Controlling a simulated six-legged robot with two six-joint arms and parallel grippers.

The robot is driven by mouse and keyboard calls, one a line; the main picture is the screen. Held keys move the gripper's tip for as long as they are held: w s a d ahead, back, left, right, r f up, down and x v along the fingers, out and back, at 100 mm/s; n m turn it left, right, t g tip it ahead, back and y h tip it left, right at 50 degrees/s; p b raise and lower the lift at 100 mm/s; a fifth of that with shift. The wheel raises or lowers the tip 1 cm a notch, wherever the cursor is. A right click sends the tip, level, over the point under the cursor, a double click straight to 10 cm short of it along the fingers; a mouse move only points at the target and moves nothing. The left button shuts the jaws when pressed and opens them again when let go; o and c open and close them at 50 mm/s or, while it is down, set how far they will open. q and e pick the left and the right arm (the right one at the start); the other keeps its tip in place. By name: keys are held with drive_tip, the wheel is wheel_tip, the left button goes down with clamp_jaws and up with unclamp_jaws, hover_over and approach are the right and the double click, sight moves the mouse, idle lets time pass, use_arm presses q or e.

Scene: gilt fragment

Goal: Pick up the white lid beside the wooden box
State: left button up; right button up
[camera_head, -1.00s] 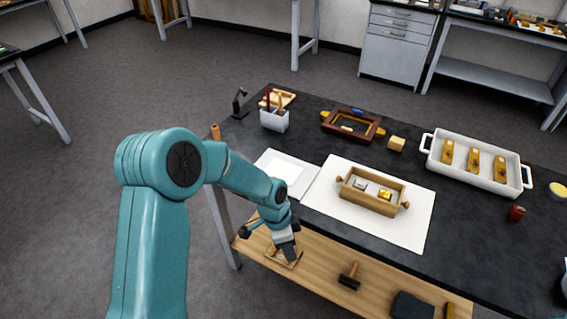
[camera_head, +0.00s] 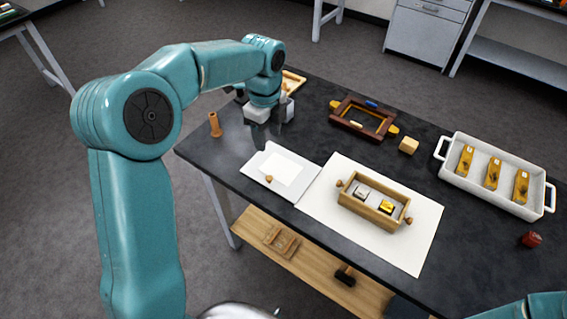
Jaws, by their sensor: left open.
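The white lid (camera_head: 256,165) is a flat white panel with a paler rectangle on it and a small wooden knob at its front left. It lies on the dark table, left of the wooden box (camera_head: 368,214). The box is open, has a round knob at each end, and holds a grey piece and a gold piece (camera_head: 387,206). It sits on a white sheet (camera_head: 421,247) whose left edge meets the lid's right side. My left gripper (camera_head: 268,116) is above the table behind the lid, apart from it, open and empty as far as I see. My right gripper is out of view.
A white holder behind my left gripper is mostly hidden. A wooden cylinder (camera_head: 214,124) stands at the left edge. A dark red frame (camera_head: 345,122), a wooden block (camera_head: 409,145) and a white tray (camera_head: 453,181) with gold-brown pieces stand farther back. A wooden shelf (camera_head: 252,226) lies below.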

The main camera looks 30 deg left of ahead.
use_arm(q)
drive_tip(key=p, duration=0.1)
hover_over(269, 177)
wheel_tip(269, 177, down, 10)
drive_tip(key=shift+d+r, duration=0.1)
drive_tip(key=shift+f, duration=0.6)
wheel_tip(269, 177, down, 4)
drive_tip(key=shift+r+p, duration=0.1)
drive_tip(key=shift+p, duration=0.8)
drive_tip(key=shift+f, duration=0.55)
clamp_jaws()
